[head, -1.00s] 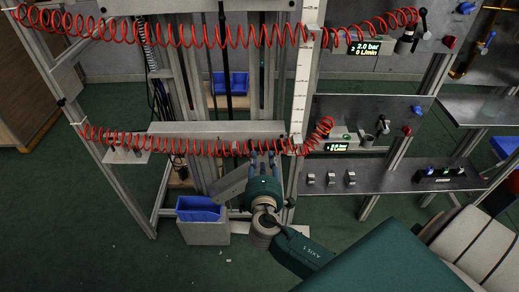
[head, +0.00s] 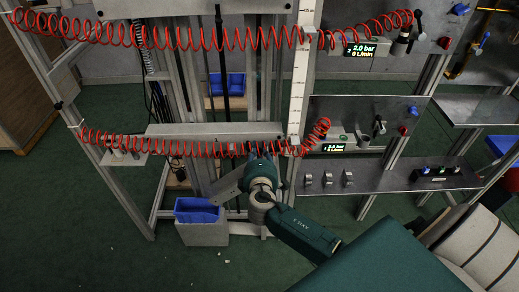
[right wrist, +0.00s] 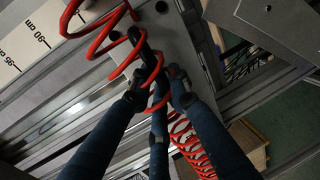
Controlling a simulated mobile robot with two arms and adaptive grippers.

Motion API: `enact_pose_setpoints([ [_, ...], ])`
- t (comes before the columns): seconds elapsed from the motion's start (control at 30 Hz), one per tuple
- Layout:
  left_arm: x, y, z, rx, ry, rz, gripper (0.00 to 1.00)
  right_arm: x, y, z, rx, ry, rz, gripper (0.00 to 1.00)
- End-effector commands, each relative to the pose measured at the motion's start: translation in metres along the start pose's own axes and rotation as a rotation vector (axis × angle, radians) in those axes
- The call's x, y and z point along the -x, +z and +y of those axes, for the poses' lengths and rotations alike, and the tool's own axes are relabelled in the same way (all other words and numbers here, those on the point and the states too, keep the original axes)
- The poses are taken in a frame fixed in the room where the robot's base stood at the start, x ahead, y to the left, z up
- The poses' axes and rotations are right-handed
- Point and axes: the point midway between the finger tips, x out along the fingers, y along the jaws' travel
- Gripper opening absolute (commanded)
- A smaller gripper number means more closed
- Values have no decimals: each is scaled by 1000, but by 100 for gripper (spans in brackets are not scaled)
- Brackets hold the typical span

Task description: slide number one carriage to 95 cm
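Two grey carriages span the frame in the head view: an upper one (head: 200,10) and a lower one (head: 215,131). I cannot read which is number one. A white scale strip (head: 301,80) runs upright at their right ends. In the right wrist view the scale (right wrist: 38,38) shows 90 cm and 95 marks. My right gripper (head: 258,154) is at the lower carriage's right part. In the right wrist view its blue fingers (right wrist: 159,88) are apart around the lower end of a black handle (right wrist: 142,48); contact is unclear. My left gripper is not in view.
Red coiled hoses (head: 200,147) hang along both carriages, and one passes right by my fingers in the right wrist view (right wrist: 150,80). A grey box with a blue bin (head: 197,210) stands below. Panels and a grey shelf (head: 385,181) are at right.

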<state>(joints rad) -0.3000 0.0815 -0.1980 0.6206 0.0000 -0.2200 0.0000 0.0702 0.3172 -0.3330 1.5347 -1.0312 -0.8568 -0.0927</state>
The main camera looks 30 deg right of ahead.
Motion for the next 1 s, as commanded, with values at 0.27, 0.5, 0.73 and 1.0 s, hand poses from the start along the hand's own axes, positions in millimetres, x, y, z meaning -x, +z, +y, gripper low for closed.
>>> enact_pose_setpoints([
  [0.27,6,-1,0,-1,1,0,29,2,0,5,0,-3,0,0],
  [0.5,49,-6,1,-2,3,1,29,13,0,63,-3,6,0,0],
  [0.73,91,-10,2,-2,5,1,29,23,0,118,-3,11,0,0],
  [1.0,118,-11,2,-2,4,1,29,30,1,153,-2,11,-1,0],
])
